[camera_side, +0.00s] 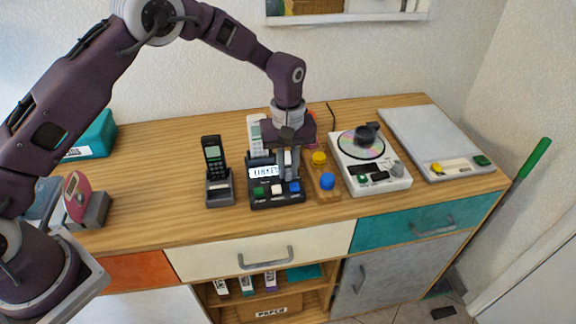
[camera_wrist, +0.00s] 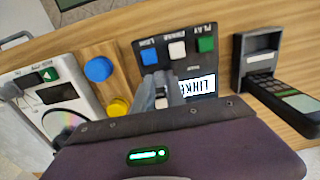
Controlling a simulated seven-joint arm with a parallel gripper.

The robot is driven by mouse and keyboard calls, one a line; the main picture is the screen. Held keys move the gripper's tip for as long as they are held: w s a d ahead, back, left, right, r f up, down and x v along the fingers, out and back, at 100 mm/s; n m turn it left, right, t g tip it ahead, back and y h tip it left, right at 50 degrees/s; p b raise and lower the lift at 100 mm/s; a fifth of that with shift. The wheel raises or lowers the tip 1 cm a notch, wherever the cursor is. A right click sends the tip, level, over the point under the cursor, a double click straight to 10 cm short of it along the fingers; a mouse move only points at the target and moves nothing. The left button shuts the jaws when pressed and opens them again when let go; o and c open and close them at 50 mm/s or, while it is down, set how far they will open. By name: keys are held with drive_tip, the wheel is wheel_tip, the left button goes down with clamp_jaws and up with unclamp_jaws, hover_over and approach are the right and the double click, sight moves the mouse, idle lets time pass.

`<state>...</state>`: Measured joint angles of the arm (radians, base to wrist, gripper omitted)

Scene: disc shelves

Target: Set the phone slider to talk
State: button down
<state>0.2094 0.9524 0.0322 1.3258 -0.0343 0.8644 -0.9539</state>
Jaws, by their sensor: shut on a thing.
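The black phone base (camera_side: 262,204) stands on the wooden cabinet top. In the wrist view, the fingers (camera_wrist: 162,92) are beside the display, behind the blue button on the phone base (camera_wrist: 178,67). The fingers hide most of the slider, and I cannot read its setting.
A black cordless phone in a cradle (camera_side: 218,190) stands to the left. A wooden block with yellow and blue knobs (camera_side: 323,181) is close on the right, then a disc player (camera_side: 378,177) and a grey scale (camera_side: 428,135). Bare wood lies in front of the base.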

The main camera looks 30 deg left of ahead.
sight(273, 181)
idle(0.4)
drive_tip(key=shift+s+a, duration=1.25)
drive_tip(key=shift+a, duration=0.05)
drive_tip(key=c, duration=1.4)
unclamp_jaws()
drive_tip(key=shift+o, duration=0.2)
wheel_tip(273, 181, up, 7)
drive_tip(key=shift+r, duration=0.15)
